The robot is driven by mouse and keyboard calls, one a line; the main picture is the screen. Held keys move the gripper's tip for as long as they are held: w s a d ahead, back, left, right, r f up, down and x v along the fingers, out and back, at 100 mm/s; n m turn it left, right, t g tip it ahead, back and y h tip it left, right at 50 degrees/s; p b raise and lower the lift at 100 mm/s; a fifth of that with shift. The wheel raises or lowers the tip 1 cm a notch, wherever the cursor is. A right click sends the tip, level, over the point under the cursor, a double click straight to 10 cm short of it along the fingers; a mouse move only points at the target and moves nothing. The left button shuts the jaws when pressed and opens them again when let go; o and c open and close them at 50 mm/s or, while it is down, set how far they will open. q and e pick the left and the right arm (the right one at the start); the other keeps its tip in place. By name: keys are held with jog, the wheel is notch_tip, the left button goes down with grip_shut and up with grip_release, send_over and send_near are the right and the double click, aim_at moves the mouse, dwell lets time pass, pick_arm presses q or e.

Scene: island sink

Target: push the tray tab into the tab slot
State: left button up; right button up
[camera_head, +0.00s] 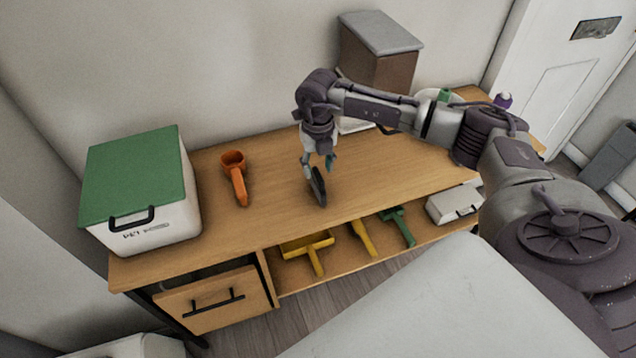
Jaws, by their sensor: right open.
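My right gripper (321,176) hangs pointing down over the middle of the wooden bench top (270,205). It is open, with its dark fingertips close above the wood, and I see nothing held in it. I cannot make out a tray tab or a tab slot. A low white object (352,126) lies behind my right gripper, partly hidden by my arm; I cannot tell what it is. My left gripper is not in view.
A white box with a green lid (135,175) stands at the left end. An orange scoop (236,175) lies beside it. A tall brown box with a grey lid (381,50) stands behind. Yellow (308,245) and green (397,225) tools lie on the lower shelf. The bench's front middle is clear.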

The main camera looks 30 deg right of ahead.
aim_at(318, 174)
jog(key=shift+s+f+p, duration=0.1)
jog(key=shift+f+p, duration=0.2)
jog(key=shift+f, duration=1.65)
jog(key=shift+a, duration=0.1)
grip_shut()
jog(key=shift+r, duration=0.15)
